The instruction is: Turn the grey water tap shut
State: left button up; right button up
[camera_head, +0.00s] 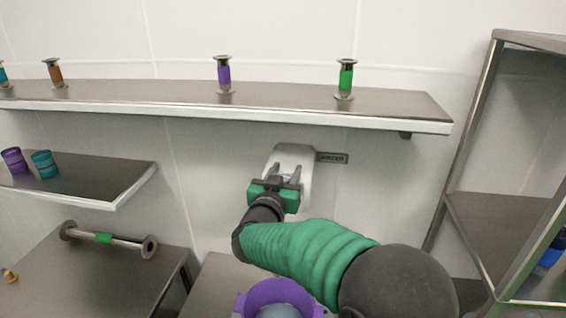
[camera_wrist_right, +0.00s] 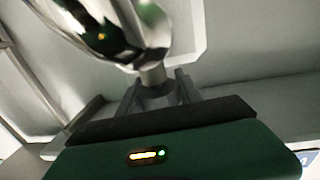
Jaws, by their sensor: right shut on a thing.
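The grey water tap shows in the right wrist view as a shiny metal body (camera_wrist_right: 120,30) with a short stem (camera_wrist_right: 153,76). My right gripper (camera_wrist_right: 157,88) is shut on the stem, one finger on each side. In the head view my right gripper (camera_head: 283,172) reaches up to a pale wall plate (camera_head: 296,152) under the long shelf. There the gripper largely hides the tap, and I cannot tell how far it is turned. My left gripper is not in view.
A dark label (camera_head: 332,158) is right of the plate. The long shelf (camera_head: 180,98) above carries several flanged pipe pieces. A lower shelf (camera_head: 110,178) holds two cups. A purple-rimmed container (camera_head: 275,293) stands below my arm. A metal rack (camera_head: 470,150) is at right.

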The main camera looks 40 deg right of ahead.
jog(key=m+g+h+p, duration=0.1)
jog(key=g, duration=0.1)
jog(key=m+g+p, duration=0.1)
jog(key=m+g, duration=0.1)
jog(key=s+m+g+h+p, duration=0.1)
jog(key=g, duration=0.1)
jog(key=shift+d+r+m+h, duration=0.2)
jog(key=shift+d+m+h, duration=0.05)
jog(key=shift+m+h, duration=0.05)
jog(key=shift+s+m+g+p, duration=0.25)
jog(key=shift+m+g+p, duration=0.45)
jog(key=shift+g, duration=0.7)
jog(key=shift+s+m+g+p, duration=0.2)
jog(key=shift+m+g+p, duration=0.15)
jog(key=shift+m+g, duration=0.85)
grip_shut()
jog(key=shift+g, duration=0.4)
jog(key=o, duration=1.3)
grip_release()
jog(key=shift+o, duration=0.2)
jog(key=shift+w+f, duration=0.1)
jog(key=shift+a, duration=0.1)
